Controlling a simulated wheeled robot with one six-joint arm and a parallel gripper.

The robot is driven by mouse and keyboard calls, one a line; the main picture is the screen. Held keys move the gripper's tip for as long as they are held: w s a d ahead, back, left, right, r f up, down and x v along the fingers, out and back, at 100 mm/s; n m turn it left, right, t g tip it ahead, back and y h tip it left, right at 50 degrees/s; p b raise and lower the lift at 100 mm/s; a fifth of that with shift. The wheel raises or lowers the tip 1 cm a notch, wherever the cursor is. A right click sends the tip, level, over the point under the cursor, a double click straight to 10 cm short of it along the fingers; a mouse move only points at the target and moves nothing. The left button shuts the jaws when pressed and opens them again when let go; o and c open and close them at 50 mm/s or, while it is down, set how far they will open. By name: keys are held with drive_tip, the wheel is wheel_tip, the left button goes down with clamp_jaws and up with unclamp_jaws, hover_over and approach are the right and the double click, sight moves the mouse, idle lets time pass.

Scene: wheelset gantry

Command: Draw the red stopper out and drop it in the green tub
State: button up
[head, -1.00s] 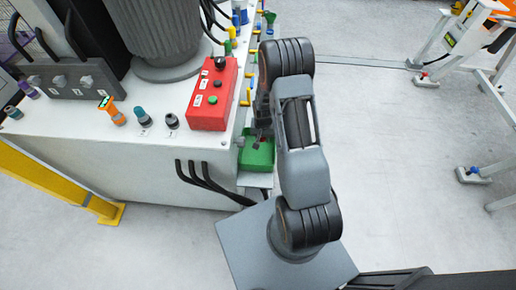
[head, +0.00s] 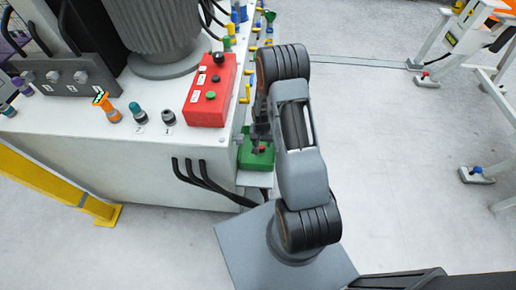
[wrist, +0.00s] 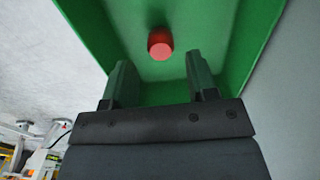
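The green tub (head: 257,161) sits on a ledge at the side of the white cabinet, below the red button box. The red stopper (head: 262,149) is inside the tub, and the wrist view shows it as a small red round piece (wrist: 160,44) against the green walls (wrist: 245,50). My gripper (wrist: 160,75) is open, its two fingers wide apart and empty at the tub. The stopper is beyond the fingertips, apart from both fingers. In the head view my arm partly hides the gripper and the tub's right side.
The red button box (head: 211,90) stands on the white cabinet top (head: 95,137). Coloured plugs line its side edge, and black cables (head: 205,178) hang beside the tub. A yellow rail (head: 45,178) is at the left. The floor at right is clear up to a white frame.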

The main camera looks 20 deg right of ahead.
drive_tip(key=shift+o, duration=0.6)
wheel_tip(320, 180, up, 14)
drive_tip(key=p, duration=0.1)
drive_tip(key=shift+f, duration=0.1)
idle(0.5)
drive_tip(key=s+a+r+n+t+p, duration=0.1)
drive_tip(key=s+r, duration=0.4)
drive_tip(key=r, duration=0.5)
drive_tip(key=s+a+r+n+t+p, duration=0.1)
drive_tip(key=s+a+r+n+p, duration=0.2)
drive_tip(key=r, duration=0.6)
drive_tip(key=s+a+r+n+t+p, duration=0.1)
drive_tip(key=s+a+r+n+p, duration=0.1)
drive_tip(key=s+a+r+p, duration=0.3)
drive_tip(key=s+r, duration=0.3)
drive_tip(key=r, duration=0.2)
drive_tip(key=shift+a+r+t, duration=0.3)
drive_tip(key=shift+a, duration=0.05)
